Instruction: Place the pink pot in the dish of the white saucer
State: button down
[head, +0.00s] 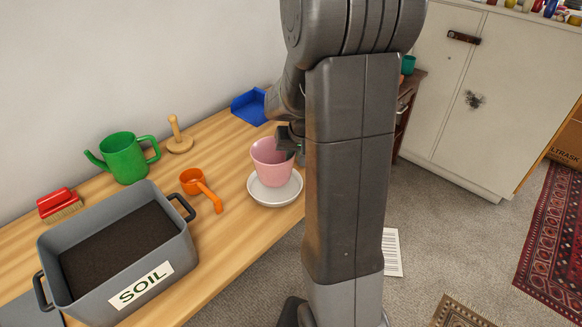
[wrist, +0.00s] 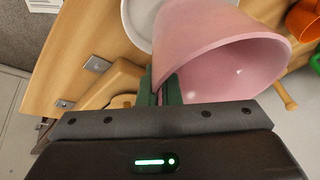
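The pink pot (head: 272,163) is upright over the white saucer (head: 275,193) near the right end of the wooden table. Whether its base touches the dish I cannot tell. In the wrist view the pot (wrist: 225,65) fills the upper right, its open mouth towards the camera, and part of the saucer (wrist: 138,22) shows behind it. My gripper (head: 294,146) is at the pot's right rim. Its green fingers (wrist: 166,90) are closed on the pot's wall in the wrist view. My arm hides part of the table's right end.
An orange scoop (head: 203,188) lies left of the saucer. Behind are a green watering can (head: 124,157), a wooden peg stand (head: 178,140) and a blue tray (head: 249,106). The grey soil box (head: 172,262) and red brush (head: 59,203) are at left. The table's front edge is close to the saucer.

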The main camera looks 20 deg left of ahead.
jog(key=shift+f, duration=1.85)
jog(key=shift+f+b, duration=0.2)
jog(key=shift+b, duration=0.2)
jog(key=c, duration=1.6)
grip_release()
jog(key=shift+s+d+r+p, duration=0.1)
jog(key=shift+r+p, duration=0.2)
jog(key=shift+r, duration=0.25)
jog(key=p+v, duration=0.1)
jog(key=v, duration=1)
jog(key=shift+d+r, duration=0.1)
jog(key=shift+r, duration=0.05)
